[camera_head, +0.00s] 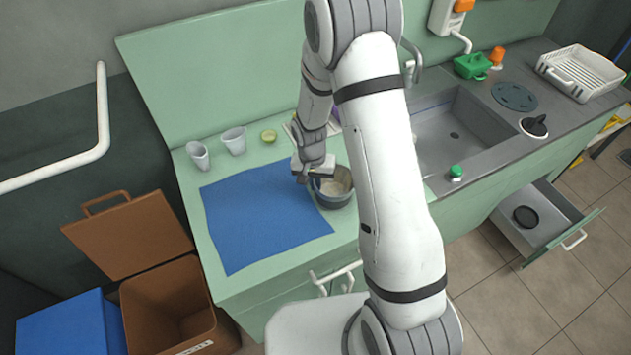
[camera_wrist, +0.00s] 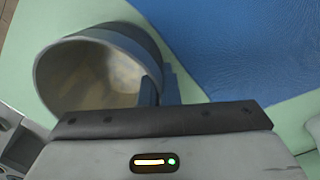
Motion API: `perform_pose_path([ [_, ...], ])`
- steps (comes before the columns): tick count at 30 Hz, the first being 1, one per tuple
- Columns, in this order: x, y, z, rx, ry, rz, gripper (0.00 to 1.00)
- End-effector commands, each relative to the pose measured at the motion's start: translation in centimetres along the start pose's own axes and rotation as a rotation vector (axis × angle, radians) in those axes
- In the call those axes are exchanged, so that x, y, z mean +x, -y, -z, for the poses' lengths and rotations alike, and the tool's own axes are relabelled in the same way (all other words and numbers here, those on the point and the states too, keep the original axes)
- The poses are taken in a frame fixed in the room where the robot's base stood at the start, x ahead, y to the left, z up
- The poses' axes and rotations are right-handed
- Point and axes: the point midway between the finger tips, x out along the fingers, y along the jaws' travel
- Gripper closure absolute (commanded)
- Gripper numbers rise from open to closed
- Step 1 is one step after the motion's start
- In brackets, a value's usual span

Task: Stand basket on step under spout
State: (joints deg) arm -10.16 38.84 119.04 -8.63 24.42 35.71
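A round grey vessel (camera_head: 336,193) with a pale beige inside is at the right edge of the blue mat on the green counter. It looks like the basket, but I cannot be sure. In the wrist view the vessel (camera_wrist: 95,72) is at upper left, its mouth facing the camera. My gripper (camera_head: 312,172) is at its left rim in the head view. In the wrist view the narrow fingers (camera_wrist: 160,90) are close together at its wall, seemingly shut on it. Whether its base touches the counter is unclear. I cannot make out a spout or step; my arm hides part of the counter.
The blue mat (camera_head: 258,218) lies bare to the left. Two pale cups (camera_head: 233,141) and a lime half (camera_head: 269,136) stand behind it. A sink (camera_head: 450,135), an open drawer (camera_head: 535,215) and a white rack (camera_head: 582,72) are at right. A brown bin (camera_head: 170,300) stands at lower left.

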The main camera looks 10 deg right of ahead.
Motion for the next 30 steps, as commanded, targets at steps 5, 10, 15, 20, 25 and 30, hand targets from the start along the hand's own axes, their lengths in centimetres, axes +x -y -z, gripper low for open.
perform_pose_path([
  [5,0.46,-0.04,0.05,0.002,0.000,0.000,1.00],
  [10,0.54,-0.07,0.06,0.003,0.000,0.000,1.00],
  [15,0.72,-0.08,0.06,0.003,0.000,0.000,0.93],
  [20,0.71,-0.09,0.07,0.004,0.000,0.000,0.80],
  [25,0.70,-0.11,0.07,0.004,0.000,0.000,0.76],
  [30,0.45,-0.14,0.08,0.004,0.000,0.000,0.76],
])
